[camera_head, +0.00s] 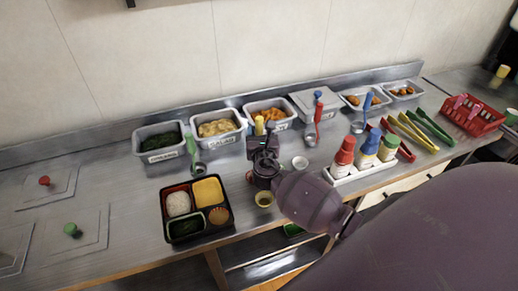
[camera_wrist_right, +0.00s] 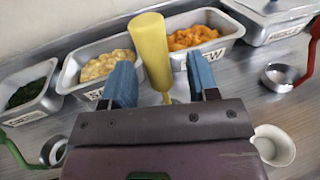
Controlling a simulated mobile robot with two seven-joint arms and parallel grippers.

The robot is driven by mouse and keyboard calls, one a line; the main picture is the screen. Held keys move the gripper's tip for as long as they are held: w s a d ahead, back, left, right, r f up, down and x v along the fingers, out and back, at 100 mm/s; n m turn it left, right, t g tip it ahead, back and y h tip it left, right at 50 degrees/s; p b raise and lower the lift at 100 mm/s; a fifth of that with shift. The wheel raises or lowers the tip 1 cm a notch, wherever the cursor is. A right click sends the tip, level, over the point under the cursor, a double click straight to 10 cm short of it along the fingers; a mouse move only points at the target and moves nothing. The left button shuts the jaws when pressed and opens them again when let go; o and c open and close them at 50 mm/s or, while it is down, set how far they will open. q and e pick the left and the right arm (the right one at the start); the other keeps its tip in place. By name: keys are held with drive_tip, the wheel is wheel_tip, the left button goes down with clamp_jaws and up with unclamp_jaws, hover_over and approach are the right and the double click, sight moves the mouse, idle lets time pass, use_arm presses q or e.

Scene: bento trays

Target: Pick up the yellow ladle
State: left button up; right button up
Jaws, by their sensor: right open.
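The yellow ladle (camera_wrist_right: 150,50) shows as an upright, slightly tilted yellow handle in the right wrist view. In the head view only the top of its handle (camera_head: 259,126) shows; its lower part is hidden by my gripper. My right gripper (camera_head: 262,140) is open, with its two blue fingers (camera_wrist_right: 162,82) on either side of the handle. I cannot tell whether either finger touches it. My left gripper is not in view.
Food bins (camera_head: 216,126) line the back wall. A green ladle (camera_head: 192,152) and a red ladle (camera_head: 316,115) stand to either side. A white cup (camera_head: 300,162) and a bento tray (camera_head: 229,216) are close to my right arm. Sauce bottles (camera_head: 345,151) stand to the right.

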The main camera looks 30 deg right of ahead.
drive_tip(key=shift+x, duration=0.75)
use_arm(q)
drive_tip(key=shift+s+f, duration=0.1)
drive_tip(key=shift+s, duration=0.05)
use_arm(e)
clamp_jaws()
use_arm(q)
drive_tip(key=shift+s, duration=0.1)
